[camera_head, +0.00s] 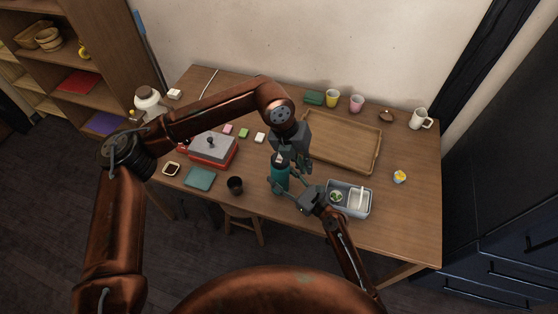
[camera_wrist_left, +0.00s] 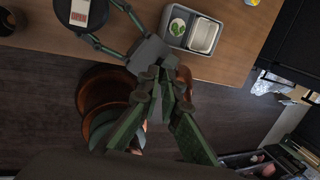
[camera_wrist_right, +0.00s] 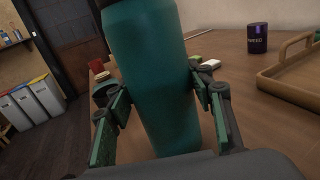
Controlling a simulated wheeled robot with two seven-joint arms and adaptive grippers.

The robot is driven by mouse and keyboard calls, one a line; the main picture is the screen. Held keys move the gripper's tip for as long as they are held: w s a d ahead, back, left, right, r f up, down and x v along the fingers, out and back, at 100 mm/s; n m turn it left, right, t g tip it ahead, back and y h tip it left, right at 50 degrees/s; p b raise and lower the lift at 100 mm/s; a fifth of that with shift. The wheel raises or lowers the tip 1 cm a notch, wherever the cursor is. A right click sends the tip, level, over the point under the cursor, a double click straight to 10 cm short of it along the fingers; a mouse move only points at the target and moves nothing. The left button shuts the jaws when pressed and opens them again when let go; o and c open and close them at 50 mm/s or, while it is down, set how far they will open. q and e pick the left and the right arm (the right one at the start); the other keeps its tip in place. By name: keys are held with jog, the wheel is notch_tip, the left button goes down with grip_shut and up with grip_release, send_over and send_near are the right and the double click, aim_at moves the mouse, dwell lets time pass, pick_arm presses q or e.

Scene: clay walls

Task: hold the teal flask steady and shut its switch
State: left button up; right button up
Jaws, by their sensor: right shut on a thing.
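The teal flask (camera_head: 279,176) stands upright near the table's front edge, its dark lid partly behind my left gripper. The right wrist view shows its teal side (camera_wrist_right: 158,75) between the fingers of my right gripper (camera_wrist_right: 160,88), which is shut on the flask body. In the left wrist view the dark lid shows at the top left, with a pale switch (camera_wrist_left: 79,12) bearing a red "OPEN" label. My left gripper (camera_wrist_left: 165,85) has its fingertips close together and empty, apart from the switch. In the head view it hangs beside the flask's top.
A grey divided box (camera_head: 361,207) stands just right of my right gripper. A wooden tray (camera_head: 375,152) lies behind it. A red-based box (camera_head: 213,150) stands farther left.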

pick_arm(q)
jog(key=s+d+h, duration=0.1)
jog(key=s+d, duration=0.1)
jog(key=s+d+f+g+h, duration=0.1)
jog(key=s+d, duration=0.2)
jog(key=s+d+g+h, duration=0.1)
jog(key=s+d+h, duration=0.1)
jog(key=d, duration=0.1)
jog(key=shift+s+f, duration=0.25)
grip_shut()
jog(key=s+d+r+n+g+h, duration=0.1)
jog(key=s+d+r+n+h, duration=0.2)
jog(key=s+d+r+h, duration=0.55)
jog(key=w+a+r+n+t+h, duration=0.55)
jog(key=r+n+t, duration=0.25)
jog(key=n+t, duration=0.25)
jog(key=w+a+f+n+t+y, duration=0.3)
jog(key=w+a+n+t+y, duration=0.15)
jog(key=a+n, duration=0.3)
jog(key=w+a+f+n+t+y, duration=0.25)
jog(key=a+n+t+y, duration=0.3)
jog(key=n, duration=0.35)
jog(key=a+f+n+g+y, duration=0.1)
jog(key=a+f+n+y, duration=0.4)
jog(key=a+f, duration=0.4)
jog(key=shift+g+y, duration=0.35)
jog(key=shift+y, duration=0.55)
